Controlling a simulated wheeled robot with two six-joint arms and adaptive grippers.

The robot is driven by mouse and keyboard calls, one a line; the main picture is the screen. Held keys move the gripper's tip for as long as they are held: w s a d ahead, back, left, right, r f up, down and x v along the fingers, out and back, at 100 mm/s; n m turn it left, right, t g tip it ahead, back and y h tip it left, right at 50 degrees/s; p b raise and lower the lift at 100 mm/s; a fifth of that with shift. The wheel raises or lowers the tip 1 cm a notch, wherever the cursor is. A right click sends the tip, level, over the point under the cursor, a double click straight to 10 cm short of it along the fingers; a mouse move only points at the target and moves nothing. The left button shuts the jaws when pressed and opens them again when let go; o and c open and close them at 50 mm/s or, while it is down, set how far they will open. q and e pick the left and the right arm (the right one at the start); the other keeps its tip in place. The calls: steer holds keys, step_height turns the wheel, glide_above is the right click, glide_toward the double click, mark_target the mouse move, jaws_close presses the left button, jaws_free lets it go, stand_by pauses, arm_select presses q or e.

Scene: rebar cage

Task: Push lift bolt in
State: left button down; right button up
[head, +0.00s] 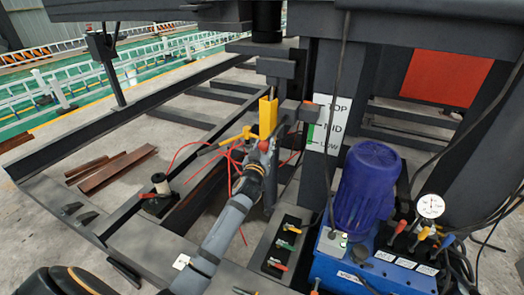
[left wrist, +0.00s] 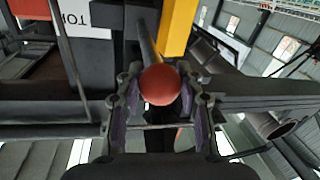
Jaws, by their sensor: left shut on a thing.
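The lift bolt shows in the left wrist view as a grey rod (left wrist: 147,42) with a round red knob (left wrist: 160,85) on its near end. My left gripper (left wrist: 160,95) is shut on the knob, one finger on each side. In the head view my left gripper (head: 262,150) is at the dark post, just below a yellow upright plate (head: 268,116). The gripper mostly hides the bolt there. How deep the bolt sits cannot be told. My right gripper is in neither view.
A sign marked TOP, MID and LOW (head: 326,122) is right of the gripper. A blue motor (head: 366,185) stands on a blue pump unit with a gauge (head: 430,206). A lever panel (head: 285,243) is below. Red cables (head: 190,152) hang left of the gripper. Rusty bars (head: 115,170) lie on the floor.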

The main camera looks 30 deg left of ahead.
arm_select(q)
steer(key=w, duration=0.2)
steer(key=shift+w+f, duration=0.1)
steer(key=shift+w, duration=0.25)
steer(key=shift+a, duration=0.1)
steer(key=c, duration=1.3)
jaws_free()
steer(key=o, duration=0.5)
steer(key=shift+w, duration=0.15)
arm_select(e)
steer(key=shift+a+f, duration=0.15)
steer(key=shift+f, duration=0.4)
arm_select(q)
steer(key=shift+s, duration=0.25)
steer(key=v, duration=1.1)
steer(key=shift+s, duration=0.35)
